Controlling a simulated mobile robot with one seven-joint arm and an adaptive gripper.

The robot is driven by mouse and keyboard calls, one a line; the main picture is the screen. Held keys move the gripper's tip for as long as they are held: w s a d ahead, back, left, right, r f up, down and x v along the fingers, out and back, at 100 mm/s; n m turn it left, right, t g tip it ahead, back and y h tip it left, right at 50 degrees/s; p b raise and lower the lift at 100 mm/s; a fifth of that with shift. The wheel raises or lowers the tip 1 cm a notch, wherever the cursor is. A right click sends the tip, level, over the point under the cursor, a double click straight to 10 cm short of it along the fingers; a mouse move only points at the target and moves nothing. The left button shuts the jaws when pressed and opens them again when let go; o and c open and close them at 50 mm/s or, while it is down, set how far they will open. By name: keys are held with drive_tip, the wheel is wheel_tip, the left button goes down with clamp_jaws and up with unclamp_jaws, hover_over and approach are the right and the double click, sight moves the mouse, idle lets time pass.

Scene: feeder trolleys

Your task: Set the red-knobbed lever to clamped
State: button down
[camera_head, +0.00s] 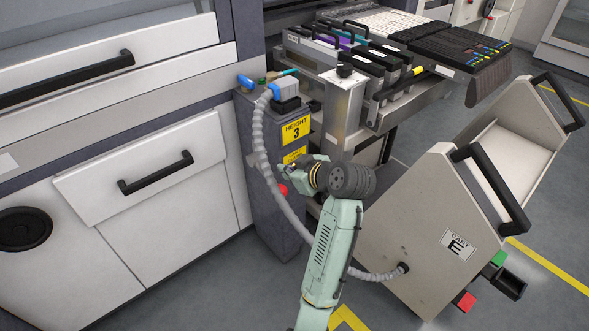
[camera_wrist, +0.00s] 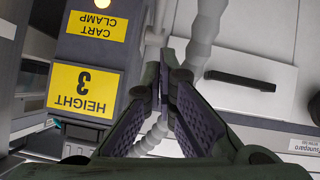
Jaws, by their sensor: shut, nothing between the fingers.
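The red knob (camera_head: 282,189) of the lever shows low on the grey post (camera_head: 269,220), just below the yellow labels and beside my gripper. The lever's arm is mostly hidden, so I cannot tell its setting. In the wrist view, the yellow "CART CLAMP" label (camera_wrist: 97,26) appears upside down, left of my fingers, and no red knob can be made out. My gripper (camera_wrist: 164,76) is shut and empty in front of the post. In the head view its fingers are small and partly hidden by my wrist.
A grey corrugated hose (camera_head: 266,150) loops down past the post and my arm to the tilted cart E (camera_head: 405,235). White cabinet drawers (camera_head: 140,175) stand at left. A feeder bank (camera_head: 400,50) is behind. Grey floor (camera_head: 240,290) is open at front left.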

drive_tip(key=p, duration=0.1)
hover_over(280, 190)
drive_tip(key=w+a, duration=0.1)
drive_tip(key=a, duration=0.1)
wheel_tip(280, 190, down, 5)
drive_tip(key=shift+w+d+r, duration=0.1)
drive_tip(key=shift+w+r, duration=0.05)
drive_tip(key=shift+r, duration=0.05)
drive_tip(key=shift+d+f+p, duration=0.2)
drive_tip(key=shift+d+f, duration=0.05)
drive_tip(key=shift+f, duration=0.35)
drive_tip(key=shift+d+f+p, duration=0.15)
drive_tip(key=shift+d+f, duration=0.1)
drive_tip(key=shift+f, duration=0.35)
drive_tip(key=shift+s+d+f, duration=0.15)
drive_tip(key=shift+f, duration=0.2)
drive_tip(key=shift+s+d+f, duration=0.1)
drive_tip(key=shift+f, duration=0.25)
drive_tip(key=shift+t+y, duration=0.4)
drive_tip(key=shift+t, duration=0.3)
wheel_tip(280, 190, down, 4)
drive_tip(key=b, duration=0.6)
drive_tip(key=shift+f+b, duration=0.55)
drive_tip(key=shift+f, duration=0.1)
